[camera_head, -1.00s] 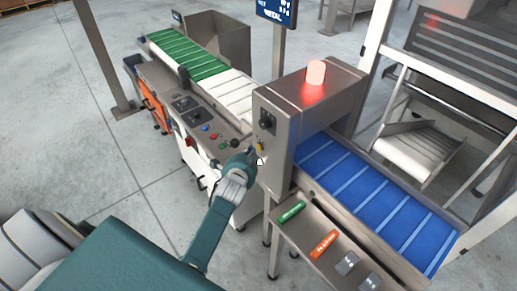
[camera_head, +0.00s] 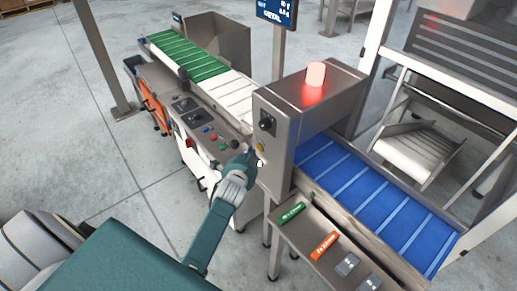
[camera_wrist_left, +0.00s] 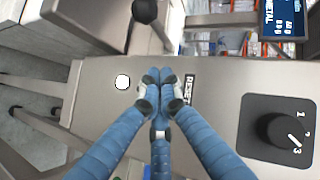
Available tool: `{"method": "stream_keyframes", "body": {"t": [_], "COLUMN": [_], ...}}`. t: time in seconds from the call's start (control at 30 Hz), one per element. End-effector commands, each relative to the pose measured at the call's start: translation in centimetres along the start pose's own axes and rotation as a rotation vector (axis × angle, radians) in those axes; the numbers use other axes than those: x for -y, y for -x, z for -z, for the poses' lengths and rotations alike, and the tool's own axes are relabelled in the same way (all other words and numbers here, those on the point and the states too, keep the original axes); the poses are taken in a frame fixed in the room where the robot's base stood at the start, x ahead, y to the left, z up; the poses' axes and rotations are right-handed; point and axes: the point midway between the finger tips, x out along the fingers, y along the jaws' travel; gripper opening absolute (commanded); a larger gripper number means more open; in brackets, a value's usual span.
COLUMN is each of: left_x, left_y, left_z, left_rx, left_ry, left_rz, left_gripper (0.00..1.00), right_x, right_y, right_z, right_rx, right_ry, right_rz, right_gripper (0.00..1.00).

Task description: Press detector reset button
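The metal detector (camera_head: 275,160) is a grey steel box over a blue belt, with a lit red beacon on top. A small yellow button (camera_head: 260,148) shows on its side, below a black rotary selector. My left gripper (camera_head: 251,155) is right at this button. In the left wrist view my left gripper (camera_wrist_left: 158,88) has its three blue fingers drawn together, tips touching, against or just in front of the panel beside a RESET label (camera_wrist_left: 187,89). The tips hide the button there; contact cannot be told. A white disc (camera_wrist_left: 122,82) sits beside them. My right gripper is out of view.
The rotary selector (camera_wrist_left: 280,130) is right of the fingers in the wrist view. A control panel with small buttons (camera_head: 205,130) is left of the detector. A tray (camera_head: 300,250) with green, orange and grey items stands in front of the blue belt (camera_head: 370,195).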

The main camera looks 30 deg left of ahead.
Motion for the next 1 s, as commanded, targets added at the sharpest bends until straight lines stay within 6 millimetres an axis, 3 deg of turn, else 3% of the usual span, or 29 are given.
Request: {"method": "stream_keyframes", "body": {"t": [1.0], "left_x": [0.01], "left_y": [-0.61], "left_z": [0.65], "left_rx": [0.0], "left_ry": [0.0], "left_rz": [0.0], "left_gripper": [0.0], "right_x": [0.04], "right_y": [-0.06], "right_z": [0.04], "right_rx": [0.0], "right_ry": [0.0], "right_rz": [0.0], "right_gripper": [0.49]}}
